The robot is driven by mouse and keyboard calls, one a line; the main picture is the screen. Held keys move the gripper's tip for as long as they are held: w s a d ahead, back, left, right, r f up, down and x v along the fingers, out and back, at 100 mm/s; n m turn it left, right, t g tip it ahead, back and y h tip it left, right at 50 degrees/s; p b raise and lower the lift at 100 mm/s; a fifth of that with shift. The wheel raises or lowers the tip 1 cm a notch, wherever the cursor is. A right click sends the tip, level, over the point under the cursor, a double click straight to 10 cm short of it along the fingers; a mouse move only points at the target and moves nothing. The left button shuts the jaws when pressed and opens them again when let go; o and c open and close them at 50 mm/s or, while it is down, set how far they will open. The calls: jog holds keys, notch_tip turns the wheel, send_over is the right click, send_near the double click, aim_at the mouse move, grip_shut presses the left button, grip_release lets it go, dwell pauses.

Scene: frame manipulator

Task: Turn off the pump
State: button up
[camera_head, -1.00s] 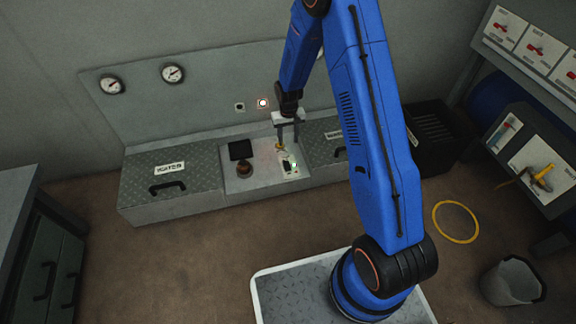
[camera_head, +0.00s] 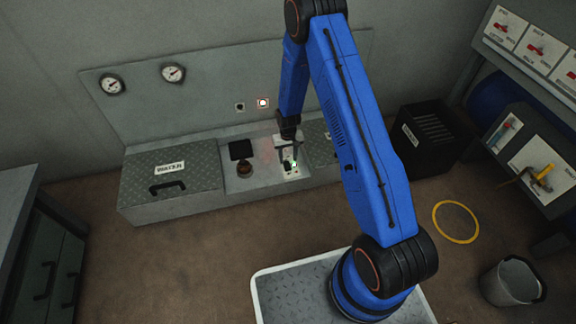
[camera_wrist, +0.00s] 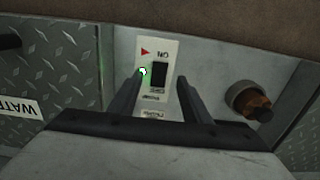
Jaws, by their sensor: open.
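The pump switch plate (camera_head: 291,172) is white and sits on the grey console between two hatches. In the wrist view, the plate (camera_wrist: 165,50) has a red triangle, "ON" lettering and a black rocker switch (camera_wrist: 159,75). A lit green lamp (camera_wrist: 142,72) is beside the rocker, and it also shows in the head view (camera_head: 294,164). My gripper (camera_wrist: 160,80) is open and empty, with one finger on each side of the rocker in the picture. I cannot tell whether it touches the plate. In the head view, my gripper (camera_head: 290,158) is over the plate and partly hides it.
A brown knob (camera_head: 244,167) and a dark screen (camera_head: 241,150) are beside the plate. The "WATER" hatch (camera_head: 170,190) is at the left. A black crate (camera_head: 430,140) stands at the right.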

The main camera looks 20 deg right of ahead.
aim_at(288, 168)
jog(key=shift+f, duration=3.05)
jog(key=c, duration=1.1)
jog(key=shift+o, duration=0.3)
jog(key=shift+w+r+g, duration=0.1)
jog(key=shift+w+g, duration=0.15)
jog(key=shift+g, duration=0.6)
jog(key=shift+w+r+g, duration=0.1)
jog(key=shift+w+g, duration=0.15)
jog(key=shift+g, duration=0.6)
jog(key=o, duration=1)
jog(key=shift+o, duration=0.2)
jog(key=shift+r, duration=0.1)
